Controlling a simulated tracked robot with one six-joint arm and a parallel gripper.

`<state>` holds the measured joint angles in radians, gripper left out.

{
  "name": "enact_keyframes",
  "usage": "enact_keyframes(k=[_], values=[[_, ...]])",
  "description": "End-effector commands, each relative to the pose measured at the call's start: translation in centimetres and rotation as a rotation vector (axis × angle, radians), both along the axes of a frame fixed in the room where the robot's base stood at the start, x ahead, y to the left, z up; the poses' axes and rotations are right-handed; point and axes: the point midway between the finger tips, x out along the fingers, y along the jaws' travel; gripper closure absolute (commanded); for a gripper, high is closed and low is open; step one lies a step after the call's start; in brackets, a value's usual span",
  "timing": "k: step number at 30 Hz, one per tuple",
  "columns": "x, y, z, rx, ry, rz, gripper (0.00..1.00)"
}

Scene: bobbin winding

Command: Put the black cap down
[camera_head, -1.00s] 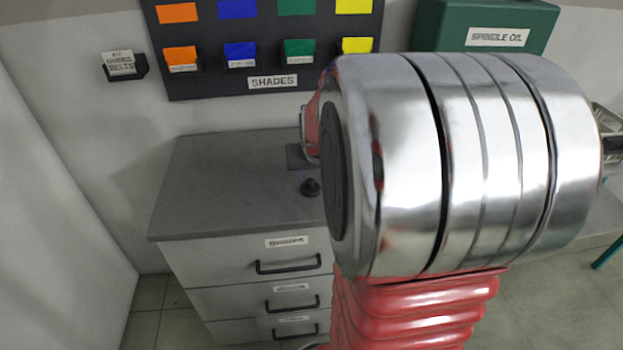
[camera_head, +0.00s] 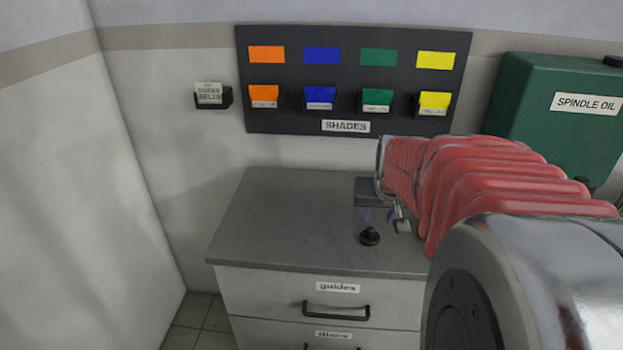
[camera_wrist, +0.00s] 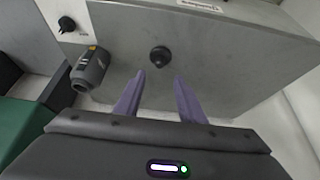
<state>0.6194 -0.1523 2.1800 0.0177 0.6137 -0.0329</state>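The black cap (camera_head: 370,236) stands on the grey top of the drawer cabinet, near its front edge. In the wrist view the black cap (camera_wrist: 160,55) shows just beyond my fingertips, apart from both fingers. My gripper (camera_wrist: 158,78) is open, with two purple fingers spread and nothing between them. In the head view my gripper (camera_head: 378,214) is small and partly hidden, above and just behind the cap.
The cabinet top (camera_head: 285,215) is clear to the left of the cap. A grey device with a yellow mark (camera_wrist: 90,70) and another black knob (camera_wrist: 66,24) lie left in the wrist view. A shades board (camera_head: 346,80) and a green spindle oil box (camera_head: 560,120) are behind.

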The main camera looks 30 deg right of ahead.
Motion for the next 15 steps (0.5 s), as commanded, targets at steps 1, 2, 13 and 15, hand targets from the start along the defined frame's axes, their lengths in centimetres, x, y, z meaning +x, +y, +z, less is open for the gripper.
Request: enact_keyframes(k=[1,2,13,15], values=[[0.0,0.0,0.0,0.000,0.000,0.000,0.64],[0.0,0.0,0.0,0.000,0.000,0.000,0.64],[-0.1,4.7,1.2,-0.001,-0.003,0.082,0.64],[-0.4,7.3,1.8,-0.001,-0.003,0.127,0.64]])
